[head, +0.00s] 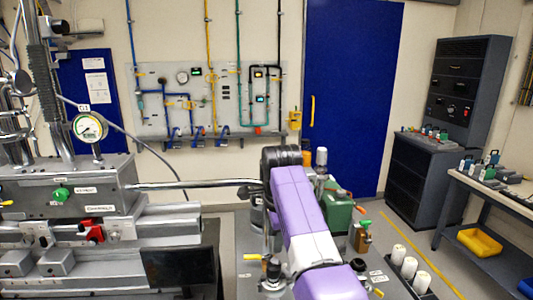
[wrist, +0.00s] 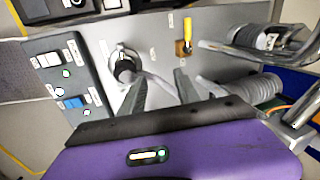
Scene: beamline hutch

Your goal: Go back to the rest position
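My gripper (wrist: 162,90) shows in the wrist view, with two dark tapered fingers spread apart beyond the purple housing. No object is seen held between them. Behind the fingers is a grey panel (wrist: 151,42) with a round dark fitting (wrist: 124,66) and a pale hose or lever running from it. The fingers overlap these in the picture; I cannot tell whether they touch. In the head view my purple and white arm reaches forward from the bottom middle, and its far end hides the gripper.
A metal chamber (head: 70,185) with a gauge (head: 88,127) stands left of my arm. A green device (head: 338,215) and white cylinders (head: 409,267) are close on its right. A workbench (head: 490,200) and a dark cabinet (head: 425,175) stand farther right. Open floor shows before the blue door (head: 350,90).

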